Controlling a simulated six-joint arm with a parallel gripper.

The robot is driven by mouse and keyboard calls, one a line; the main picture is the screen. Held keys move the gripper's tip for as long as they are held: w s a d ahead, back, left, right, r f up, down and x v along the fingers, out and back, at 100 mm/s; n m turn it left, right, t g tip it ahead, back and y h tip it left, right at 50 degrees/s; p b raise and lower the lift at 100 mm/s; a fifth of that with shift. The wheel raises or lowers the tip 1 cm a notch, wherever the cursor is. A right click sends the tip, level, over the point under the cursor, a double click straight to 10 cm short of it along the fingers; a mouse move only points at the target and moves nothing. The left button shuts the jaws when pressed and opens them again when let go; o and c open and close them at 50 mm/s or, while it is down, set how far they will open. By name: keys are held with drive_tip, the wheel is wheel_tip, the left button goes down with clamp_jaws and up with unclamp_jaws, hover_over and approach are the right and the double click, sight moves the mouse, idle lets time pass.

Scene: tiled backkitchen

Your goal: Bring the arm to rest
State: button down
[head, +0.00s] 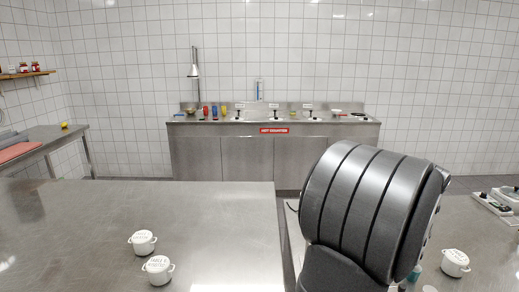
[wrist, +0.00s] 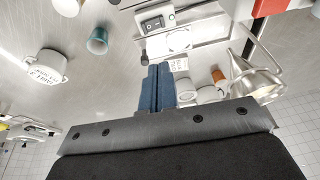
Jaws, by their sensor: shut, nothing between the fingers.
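My gripper (wrist: 158,88) shows in the wrist view as two blue fingers pressed together, with nothing between them. It is above a steel worktop (wrist: 110,80), and the fingertips show just below a white device with a black switch (wrist: 155,22). I cannot tell the height of the fingers above the worktop. In the head view my dark arm link fills the right of the centre, and the gripper itself is hidden there.
Around the gripper are a lettered white pot (wrist: 44,68), a teal cup (wrist: 97,42), a brown cup (wrist: 218,77) and a metal funnel-shaped vessel (wrist: 254,76). Most of that table is bare.

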drive_tip(key=w+a+m+h, duration=0.2)
drive_tip(key=w+a+m, duration=0.15)
drive_tip(key=w, duration=2.25)
drive_tip(key=s+d, duration=0.5)
drive_tip(key=d, duration=0.3)
drive_tip(key=shift+s+t, duration=0.15)
drive_tip(key=shift+t, duration=0.25)
